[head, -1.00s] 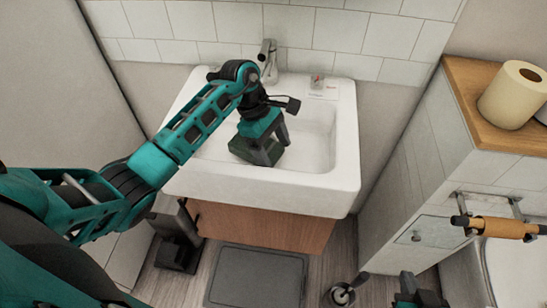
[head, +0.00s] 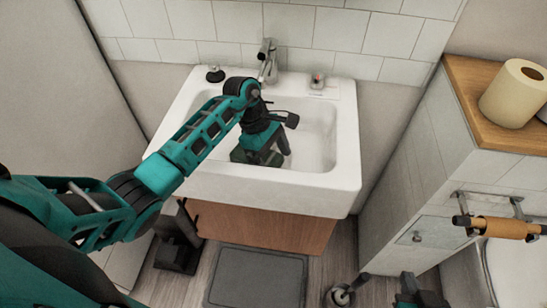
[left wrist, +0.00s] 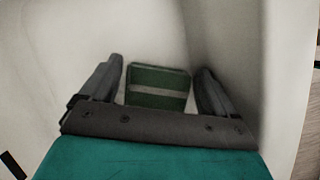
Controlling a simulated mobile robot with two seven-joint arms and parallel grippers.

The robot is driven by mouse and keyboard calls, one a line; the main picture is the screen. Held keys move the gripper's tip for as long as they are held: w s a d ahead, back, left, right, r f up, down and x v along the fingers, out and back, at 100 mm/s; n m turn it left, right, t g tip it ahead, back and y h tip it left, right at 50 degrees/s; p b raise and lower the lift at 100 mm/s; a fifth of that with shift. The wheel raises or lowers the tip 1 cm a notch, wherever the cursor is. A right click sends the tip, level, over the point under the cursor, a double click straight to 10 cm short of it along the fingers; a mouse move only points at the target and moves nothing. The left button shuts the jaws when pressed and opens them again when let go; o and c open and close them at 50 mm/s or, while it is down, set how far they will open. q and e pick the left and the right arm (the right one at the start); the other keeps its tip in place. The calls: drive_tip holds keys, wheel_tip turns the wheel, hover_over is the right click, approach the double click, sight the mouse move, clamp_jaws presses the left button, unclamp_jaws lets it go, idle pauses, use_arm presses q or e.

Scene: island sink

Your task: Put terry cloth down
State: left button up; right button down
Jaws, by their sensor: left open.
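The terry cloth (left wrist: 158,88) is a dark green folded block with a pale stripe, seen between my left gripper's two fingers in the left wrist view. A narrow gap shows on each side between it and the fingers. In the head view, a part of the cloth (head: 239,155) shows in the sink basin, with the rest hidden behind my left gripper (head: 265,158). My left gripper is open and low in the white sink (head: 335,180). My right gripper (head: 420,294) is partly in view at the bottom right, with its jaws unclear.
The faucet (head: 267,60) stands behind the basin. A dark round item (head: 215,74) and a small item with a red spot (head: 317,80) sit on the sink's back ledge. A cabinet (head: 425,165) with a toilet roll (head: 513,92) stands at right. The basin's right side is clear.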

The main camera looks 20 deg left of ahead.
use_arm(q)
drive_tip(key=shift+a+r, duration=0.1)
drive_tip(key=shift+r, duration=0.3)
drive_tip(key=v, duration=1.1)
drive_tip(key=shift+r+p, duration=0.2)
drive_tip(key=shift+p, duration=0.1)
drive_tip(key=shift+s+a, duration=0.1)
